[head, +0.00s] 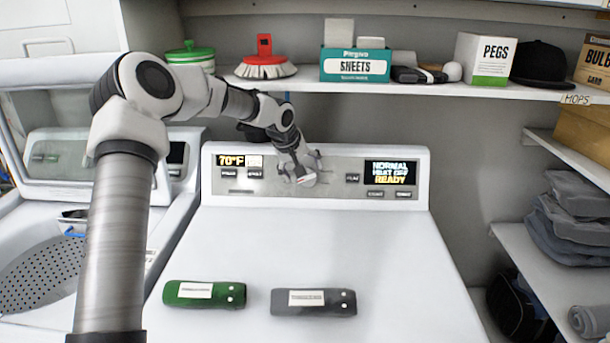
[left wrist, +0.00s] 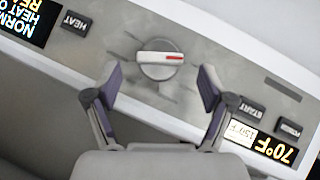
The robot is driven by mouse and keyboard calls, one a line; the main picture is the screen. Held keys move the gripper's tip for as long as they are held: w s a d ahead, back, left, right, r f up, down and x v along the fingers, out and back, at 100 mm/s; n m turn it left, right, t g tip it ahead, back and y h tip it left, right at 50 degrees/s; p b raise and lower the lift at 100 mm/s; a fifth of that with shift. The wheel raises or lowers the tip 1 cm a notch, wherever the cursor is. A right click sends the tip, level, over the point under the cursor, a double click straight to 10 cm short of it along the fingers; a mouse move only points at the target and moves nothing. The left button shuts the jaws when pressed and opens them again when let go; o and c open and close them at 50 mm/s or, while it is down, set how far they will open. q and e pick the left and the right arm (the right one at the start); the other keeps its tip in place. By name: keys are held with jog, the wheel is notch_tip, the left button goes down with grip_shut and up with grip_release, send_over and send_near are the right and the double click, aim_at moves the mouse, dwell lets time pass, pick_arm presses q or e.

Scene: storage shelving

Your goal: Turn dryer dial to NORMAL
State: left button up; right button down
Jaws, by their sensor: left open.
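The dryer dial (left wrist: 160,60) is a round grey knob with a white bar and a red mark toward the right end of the bar in the left wrist view. In the head view the dial (head: 307,180) is on the control panel, partly covered by my left gripper. My left gripper (left wrist: 160,72) is open, with one finger on each side of the dial and visible gaps between. The display (head: 390,173) reads NORMAL, HEAT OFF, READY. My right gripper is not in view.
The panel has several buttons and a 70°F display (head: 238,160). A shelf (head: 300,84) with boxes and a brush (head: 265,62) runs above.

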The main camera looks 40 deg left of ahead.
pick_arm(q)
jog(key=v, duration=0.9)
jog(key=shift+s+d, duration=0.1)
jog(key=shift+s, duration=0.05)
